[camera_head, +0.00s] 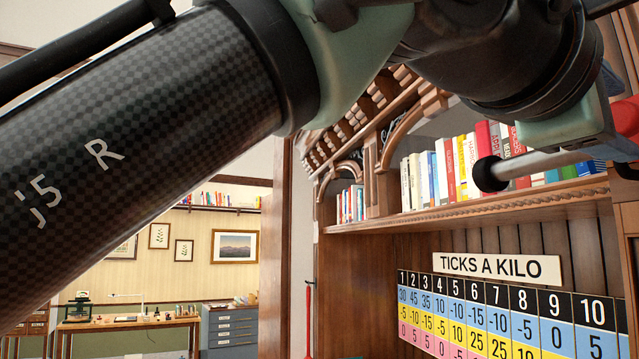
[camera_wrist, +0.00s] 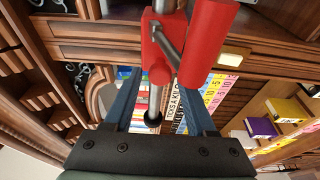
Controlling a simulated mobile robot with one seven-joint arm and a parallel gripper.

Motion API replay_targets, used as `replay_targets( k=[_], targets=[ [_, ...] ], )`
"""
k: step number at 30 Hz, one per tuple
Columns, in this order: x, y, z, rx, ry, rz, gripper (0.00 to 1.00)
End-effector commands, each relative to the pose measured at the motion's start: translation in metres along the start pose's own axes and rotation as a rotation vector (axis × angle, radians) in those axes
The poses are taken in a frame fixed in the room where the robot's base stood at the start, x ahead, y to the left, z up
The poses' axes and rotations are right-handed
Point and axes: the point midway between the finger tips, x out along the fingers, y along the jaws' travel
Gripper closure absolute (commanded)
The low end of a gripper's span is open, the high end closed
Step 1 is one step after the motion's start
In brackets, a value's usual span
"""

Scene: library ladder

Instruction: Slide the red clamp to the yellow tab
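The red clamp (camera_wrist: 207,42) is at the top of the wrist view, with a thick red cylinder and a red block around a grey metal rod (camera_wrist: 154,98). In the head view only a red piece of it (camera_head: 627,116) shows at the right edge. The rod (camera_head: 545,162) ends in a black knob there. My gripper (camera_wrist: 158,78) is open, its two blue fingers apart on either side of the rod's end. The clamp lies just beyond the fingertips; I cannot tell whether they touch it. I cannot make out the yellow tab in either view.
A wooden bookcase with a shelf of books (camera_head: 450,165) stands close behind the rod. A "TICKS A KILO" sign (camera_head: 490,268) and a coloured number chart (camera_head: 510,315) are below. Yellow-and-purple objects (camera_wrist: 283,109) sit on shelves at right. A desk (camera_head: 130,322) is far left.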

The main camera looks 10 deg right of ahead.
Motion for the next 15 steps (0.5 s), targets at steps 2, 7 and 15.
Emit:
replay_targets(
  k=[2, 7, 15],
  targets=[
    [-0.0002, 0.0000, 0.0000, 0.000, 0.000, 0.000, 0.60],
    [-0.0003, 0.0000, 0.0001, 0.000, 0.000, 0.000, 0.91],
    [-0.0004, -0.0001, 0.0001, 0.000, 0.000, 0.000, 1.00]
  ],
)
